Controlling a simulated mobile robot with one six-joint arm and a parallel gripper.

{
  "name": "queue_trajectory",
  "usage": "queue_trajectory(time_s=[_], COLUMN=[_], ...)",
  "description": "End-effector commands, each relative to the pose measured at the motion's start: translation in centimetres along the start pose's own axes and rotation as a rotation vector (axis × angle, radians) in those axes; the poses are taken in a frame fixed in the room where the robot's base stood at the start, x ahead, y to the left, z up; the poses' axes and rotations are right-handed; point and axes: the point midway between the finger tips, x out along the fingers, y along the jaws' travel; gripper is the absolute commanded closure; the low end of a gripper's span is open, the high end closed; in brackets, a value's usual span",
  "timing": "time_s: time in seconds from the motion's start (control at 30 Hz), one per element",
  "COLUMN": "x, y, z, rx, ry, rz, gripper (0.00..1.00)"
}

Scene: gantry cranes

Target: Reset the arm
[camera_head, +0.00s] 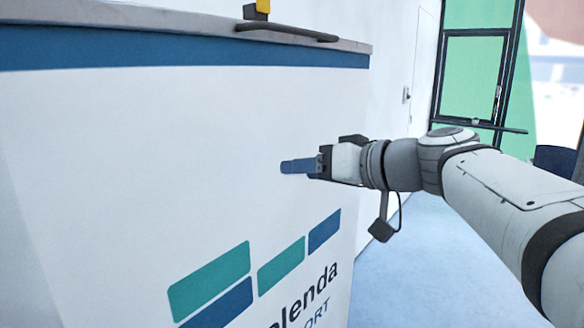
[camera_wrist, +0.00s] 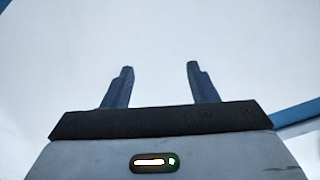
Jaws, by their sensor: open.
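My gripper (camera_head: 298,167) is stretched out from the right in the head view, in front of the white face of a counter (camera_head: 130,150). In the wrist view my gripper (camera_wrist: 160,75) shows its two dark fingers spread apart with nothing between them. I cannot tell how far the fingertips are from the counter's face.
The counter has a grey top edge, a blue band (camera_head: 150,52) and green and blue blocks of a logo. A dark flat object with a yellow part (camera_head: 262,6) sits on top. A green-paned window or door (camera_head: 472,75) stands behind. Blue floor (camera_head: 425,265) is clear at the right.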

Motion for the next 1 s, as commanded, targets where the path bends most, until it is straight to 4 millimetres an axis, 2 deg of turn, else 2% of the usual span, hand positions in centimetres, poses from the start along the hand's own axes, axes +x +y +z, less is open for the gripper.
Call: queue_trajectory(time_s=[0.07, 0.13, 0.27, 0.3, 0.4, 0.53, 0.6, 0.7, 0.83, 1.0], x=[0.2, 0.3, -0.5, -1.1, -3.0, -5.9, -7.3, -8.8, -9.6, -9.7], y=[0.5, 1.4, 3.4, 4.0, 5.5, 7.3, 8.0, 8.8, 9.2, 9.3], z=[2.5, 6.0, 14.1, 16.6, 22.2, 27.9, 30.0, 31.9, 32.9, 33.0], rx=[0.039, 0.091, 0.202, 0.232, 0.286, 0.315, 0.317, 0.309, 0.302, 0.302], ry=[-0.070, -0.166, -0.383, -0.447, -0.589, -0.723, -0.768, -0.807, -0.827, -0.829], rz=[0.030, 0.081, 0.228, 0.281, 0.425, 0.605, 0.684, 0.766, 0.816, 0.825], gripper=[0.47, 0.47, 0.47, 0.47, 0.47, 0.47, 0.47, 0.47, 0.47, 0.47])
